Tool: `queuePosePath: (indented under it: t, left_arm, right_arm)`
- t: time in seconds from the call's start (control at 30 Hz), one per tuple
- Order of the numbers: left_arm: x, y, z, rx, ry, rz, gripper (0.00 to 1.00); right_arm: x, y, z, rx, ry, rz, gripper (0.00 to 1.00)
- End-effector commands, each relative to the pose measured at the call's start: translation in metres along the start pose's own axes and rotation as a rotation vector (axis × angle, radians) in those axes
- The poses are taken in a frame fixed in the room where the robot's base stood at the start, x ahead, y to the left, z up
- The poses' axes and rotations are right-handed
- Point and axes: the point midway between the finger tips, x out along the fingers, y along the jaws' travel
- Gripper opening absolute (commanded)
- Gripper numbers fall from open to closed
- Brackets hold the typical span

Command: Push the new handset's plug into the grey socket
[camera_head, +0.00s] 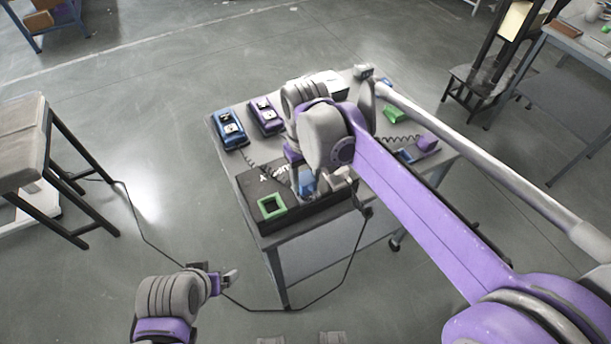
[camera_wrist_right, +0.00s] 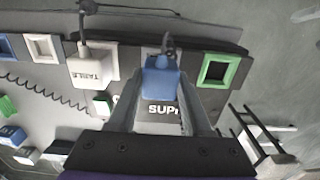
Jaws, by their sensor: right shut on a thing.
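My right gripper (camera_wrist_right: 160,105) is shut on a blue plug (camera_wrist_right: 160,78), with a dark cord at its far end. The plug is over the dark socket panel (camera_wrist_right: 125,22) and hides most of a grey socket (camera_wrist_right: 148,52) behind it. I cannot tell whether it is in the socket. In the head view my right arm partly covers the panel (camera_head: 246,190), and the blue plug (camera_head: 306,182) shows below the wrist. A blue handset (camera_head: 230,127) lies on the table's far left with a coiled cord. My left gripper (camera_head: 228,278) is low, left of the table, its jaws unclear.
A white plug marked TABLE (camera_wrist_right: 92,65) sits at a white socket left of the blue plug, its cable running to the floor. An empty green socket (camera_wrist_right: 218,70) is on the right. A purple handset (camera_head: 266,114) and a purple block (camera_head: 427,144) are on the table.

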Motion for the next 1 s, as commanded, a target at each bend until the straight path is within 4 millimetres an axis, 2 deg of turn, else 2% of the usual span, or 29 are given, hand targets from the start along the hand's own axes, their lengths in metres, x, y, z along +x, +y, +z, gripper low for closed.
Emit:
queuePosePath:
  t: [0.83,0.87,1.0]
  left_arm:
    - [0.0043,0.0,0.0028,0.0,-0.002,0.0,0.97]
    - [0.0043,0.0,0.0028,0.0,-0.002,0.0,0.97]
    - [0.0043,0.0,0.0028,0.0,-0.002,0.0,0.97]
  right_arm:
    - [0.0094,0.0,0.0,0.0,0.0,0.0,0.0]
    - [0.0094,0.0,-0.0001,0.0,0.0,0.0,0.54]
    - [0.0094,0.0,0.0,0.0,0.0,0.0,0.8]
